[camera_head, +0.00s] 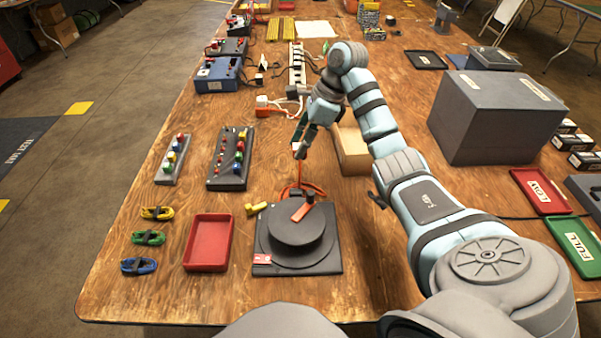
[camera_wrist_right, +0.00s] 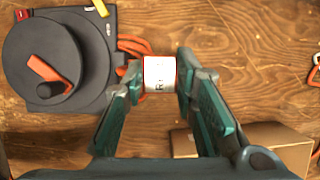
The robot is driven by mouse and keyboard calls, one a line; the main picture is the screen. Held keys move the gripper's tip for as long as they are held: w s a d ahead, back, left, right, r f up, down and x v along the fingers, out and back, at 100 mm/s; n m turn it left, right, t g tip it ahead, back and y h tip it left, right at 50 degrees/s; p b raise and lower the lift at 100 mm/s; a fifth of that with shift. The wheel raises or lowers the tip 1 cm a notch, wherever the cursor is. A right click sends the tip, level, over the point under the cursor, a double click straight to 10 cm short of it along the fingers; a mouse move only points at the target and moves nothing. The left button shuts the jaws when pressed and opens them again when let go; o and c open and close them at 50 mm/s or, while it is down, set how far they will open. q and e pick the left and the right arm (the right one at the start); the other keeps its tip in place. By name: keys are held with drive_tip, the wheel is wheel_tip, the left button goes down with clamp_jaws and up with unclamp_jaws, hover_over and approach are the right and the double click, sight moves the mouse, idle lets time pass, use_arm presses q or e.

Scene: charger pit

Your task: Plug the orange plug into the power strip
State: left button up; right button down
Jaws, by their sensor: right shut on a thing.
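My right gripper (camera_head: 302,138) is shut on a small white-labelled plug with orange-red edges (camera_wrist_right: 160,75), which sits between the fingertips in the right wrist view (camera_wrist_right: 157,82). An orange cable (camera_head: 305,188) runs near the reel, and an orange line rises from it towards the gripper. The power strip (camera_head: 297,66) is long and pale and lies farther back on the table, beyond the gripper. Its sockets are too small to make out clearly. My left gripper is not in view.
A dark cable reel (camera_head: 297,225) stands in front of the gripper. A cardboard box (camera_head: 352,150) is close to its right, and a big grey box (camera_head: 495,115) stands farther right. A red tray (camera_head: 209,242) is at left.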

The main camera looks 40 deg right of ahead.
wheel_tip(320, 180, down, 9)
drive_tip(key=shift+r, duration=0.1)
drive_tip(key=shift+f, duration=0.3)
drive_tip(key=c, duration=1.3)
unclamp_jaws()
drive_tip(key=shift+b, duration=0.45)
use_arm(q)
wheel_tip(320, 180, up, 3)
drive_tip(key=p, duration=0.5)
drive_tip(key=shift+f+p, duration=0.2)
drive_tip(key=shift+p, duration=0.2)
use_arm(e)
drive_tip(key=v, duration=1.4)
drive_tip(key=shift+s+r, duration=0.25)
drive_tip(key=shift+a, duration=0.15)
